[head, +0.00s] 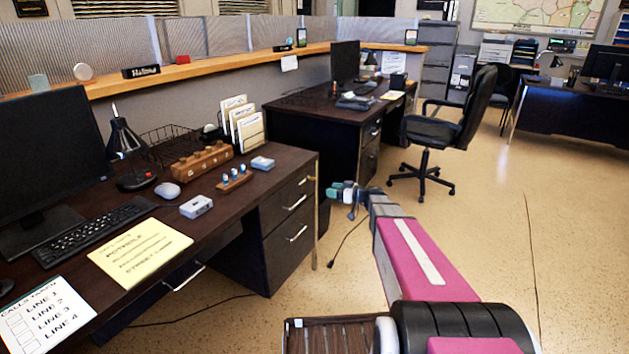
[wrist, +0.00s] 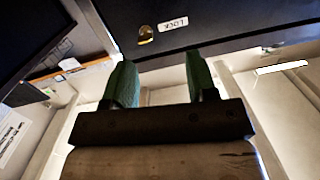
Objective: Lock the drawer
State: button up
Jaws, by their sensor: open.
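In the wrist view a dark panel carries a brass lock piece (wrist: 146,34) beside a white label reading LOCK (wrist: 173,23). My gripper (wrist: 161,78) has two green fingers, spread apart with nothing between them. The fingertips are below the lock piece in the picture; I cannot tell the exact gap. In the head view my gripper (head: 345,190) is just right of the near desk's drawer stack (head: 288,240), which has several bright handles. The lock is not visible in the head view. The drawer fronts there look closed.
The near desk (head: 250,190) holds a monitor, keyboard, mouse, lamp, papers and small blocks. A second desk (head: 310,107) and a black office chair (head: 440,125) stand behind. Floor to the right is clear. A cable (head: 345,242) lies on the floor below my gripper.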

aim_at(315, 178)
jog(key=shift+t+y, duration=0.3)
jog(key=shift+t, duration=0.4)
jog(key=x, duration=0.3)
jog(key=w+d+x, duration=0.1)
jog(key=x, duration=0.3)
jog(key=w+r+x, duration=0.1)
jog(key=x, duration=0.3)
jog(key=shift+d, duration=0.25)
jog(key=c, duration=0.9)
